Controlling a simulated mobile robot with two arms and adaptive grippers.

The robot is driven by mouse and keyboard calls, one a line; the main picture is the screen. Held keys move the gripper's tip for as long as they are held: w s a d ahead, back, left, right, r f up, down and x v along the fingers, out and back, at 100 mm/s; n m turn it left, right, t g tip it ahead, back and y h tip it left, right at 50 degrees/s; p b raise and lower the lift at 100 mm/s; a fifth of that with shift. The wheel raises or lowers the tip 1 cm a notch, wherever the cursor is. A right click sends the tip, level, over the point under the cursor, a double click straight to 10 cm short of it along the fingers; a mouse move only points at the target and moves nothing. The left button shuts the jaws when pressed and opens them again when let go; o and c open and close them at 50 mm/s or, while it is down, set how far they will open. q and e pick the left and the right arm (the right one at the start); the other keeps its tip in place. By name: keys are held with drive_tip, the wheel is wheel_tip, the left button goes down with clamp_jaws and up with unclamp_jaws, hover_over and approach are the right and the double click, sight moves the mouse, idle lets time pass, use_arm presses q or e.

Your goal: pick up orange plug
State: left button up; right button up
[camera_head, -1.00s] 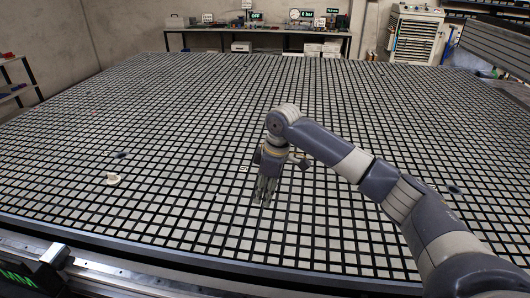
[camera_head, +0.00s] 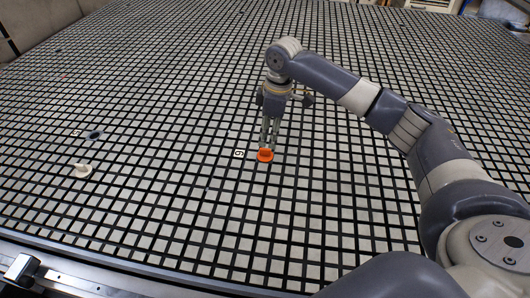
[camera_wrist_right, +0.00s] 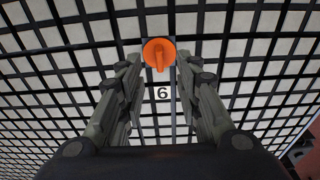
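The orange plug (camera_head: 265,155) sits on the grid table beside a white label with a 6. In the right wrist view the orange plug (camera_wrist_right: 158,54) is round with a raised handle, centred just beyond the fingertips. My right gripper (camera_head: 269,143) points down at the plug. In the right wrist view my right gripper (camera_wrist_right: 156,60) is open, one finger on each side of the line to the plug, with gaps on both sides. Whether the fingertips are level with the plug's handle I cannot tell. My left gripper is not in view.
A white plug (camera_head: 83,170) sits on the table to the left, with a dark round hole (camera_head: 95,135) and a label above it. The grid table (camera_head: 180,205) is otherwise clear around the orange plug. A metal rail (camera_head: 75,278) runs along the near edge.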

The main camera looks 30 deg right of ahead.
sight(265, 149)
drive_tip(key=shift+w+f, duration=0.15)
drive_tip(key=shift+f, duration=0.6)
drive_tip(key=f, duration=0.3)
drive_tip(key=f+p, duration=0.1)
drive_tip(key=shift+w+a+f, duration=0.2)
drive_tip(key=shift+a+f, duration=0.15)
drive_tip(key=shift+a, duration=0.05)
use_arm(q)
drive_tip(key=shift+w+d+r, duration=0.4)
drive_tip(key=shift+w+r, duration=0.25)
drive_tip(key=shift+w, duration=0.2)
use_arm(e)
drive_tip(key=c, duration=0.7)
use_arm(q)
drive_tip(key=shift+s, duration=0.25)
use_arm(e)
clamp_jaws()
